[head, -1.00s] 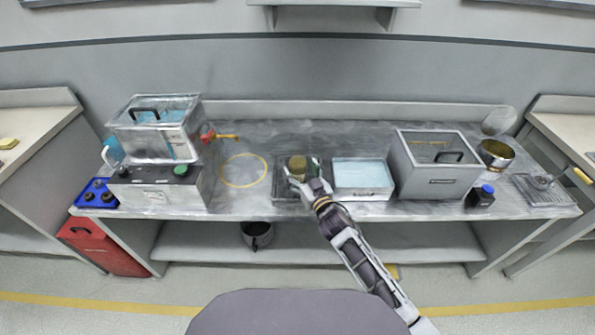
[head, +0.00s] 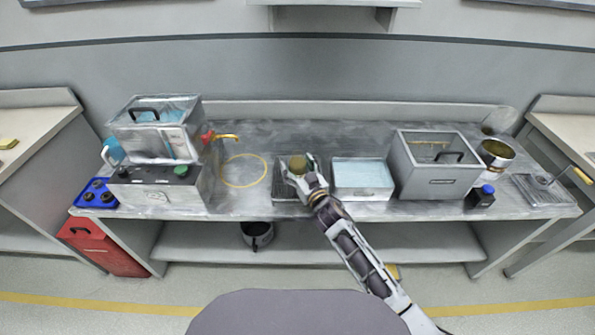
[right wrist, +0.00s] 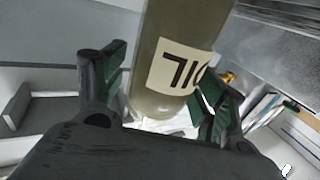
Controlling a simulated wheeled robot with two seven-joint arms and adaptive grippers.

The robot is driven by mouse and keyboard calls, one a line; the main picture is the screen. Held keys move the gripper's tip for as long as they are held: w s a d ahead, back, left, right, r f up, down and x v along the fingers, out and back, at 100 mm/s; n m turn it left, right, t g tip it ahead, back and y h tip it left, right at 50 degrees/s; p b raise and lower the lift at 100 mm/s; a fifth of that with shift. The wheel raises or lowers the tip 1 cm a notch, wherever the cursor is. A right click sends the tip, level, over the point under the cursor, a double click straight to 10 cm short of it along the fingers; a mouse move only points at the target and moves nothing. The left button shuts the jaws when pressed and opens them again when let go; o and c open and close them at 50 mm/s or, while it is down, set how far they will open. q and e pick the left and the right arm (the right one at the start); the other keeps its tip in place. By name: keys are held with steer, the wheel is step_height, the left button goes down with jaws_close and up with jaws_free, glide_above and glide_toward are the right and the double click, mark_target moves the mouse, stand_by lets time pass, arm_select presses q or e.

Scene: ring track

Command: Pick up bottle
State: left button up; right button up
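The bottle (head: 298,163) is olive-brown and stands on a dark rack near the middle of the bench; from the head only its upper part shows. In the right wrist view the bottle (right wrist: 175,60) has a pale label with dark digits and stands between the fingers. My right gripper (head: 300,173) is at the bottle, one finger on each side. In the right wrist view my right gripper (right wrist: 160,95) is open, with a gap between the left finger and the bottle; the right finger is close, and contact there is unclear. My left gripper is not in view.
A water bath on a dark unit (head: 155,190) stands at the left. A yellow ring (head: 243,184) marks bare bench between.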

mark_target(297, 152)
steer(key=c, duration=1)
steer(key=shift+r, duration=0.15)
steer(key=shift+r, duration=0.55)
step_height(297, 152, up, 7)
steer(key=shift+f+p, duration=0.1)
steer(key=shift+p, duration=0.75)
steer(key=shift+r, duration=0.9)
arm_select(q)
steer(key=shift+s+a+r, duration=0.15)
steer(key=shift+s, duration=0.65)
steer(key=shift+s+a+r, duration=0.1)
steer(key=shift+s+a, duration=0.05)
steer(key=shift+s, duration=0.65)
